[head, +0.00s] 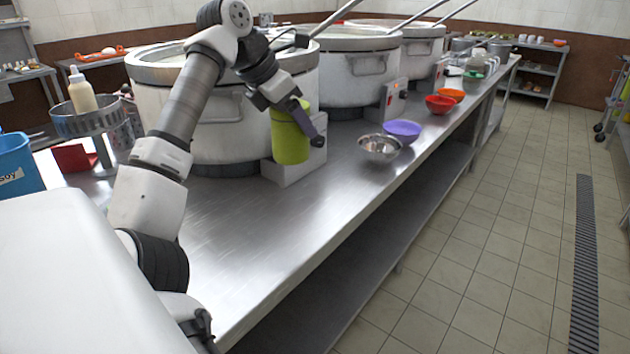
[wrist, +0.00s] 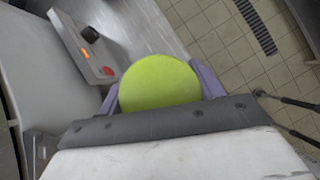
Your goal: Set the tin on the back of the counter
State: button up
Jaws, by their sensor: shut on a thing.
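A lime-green tin (head: 290,138) is upright in my gripper (head: 304,122), in front of the nearest stockpot's white control box. The purple-grey fingers are closed around its sides; in the wrist view the tin's round green top (wrist: 160,82) sits between them. From the head view I cannot tell whether the tin's base touches the counter or hangs just above it. The steel counter (head: 260,230) runs from the near left to the far right. Its back part is largely hidden by the stockpots and my arm.
Large stockpots (head: 215,145) line the counter. A steel bowl (head: 380,148), a purple bowl (head: 402,131), a red bowl (head: 439,104) and an orange bowl (head: 451,94) stand along the front edge. A pedestal dish (head: 90,122) with a squeeze bottle (head: 81,92) is at left. The counter's near front is clear.

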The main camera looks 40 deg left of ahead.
notch_tip(320, 180, down, 17)
jog(key=shift+r, duration=0.15)
jog(key=shift+b, duration=0.35)
jog(key=o, duration=1.2)
jog(key=shift+r, duration=0.1)
jog(key=v, duration=1.1)
jog(key=shift+s+r, duration=0.2)
jog(key=shift+r, duration=0.15)
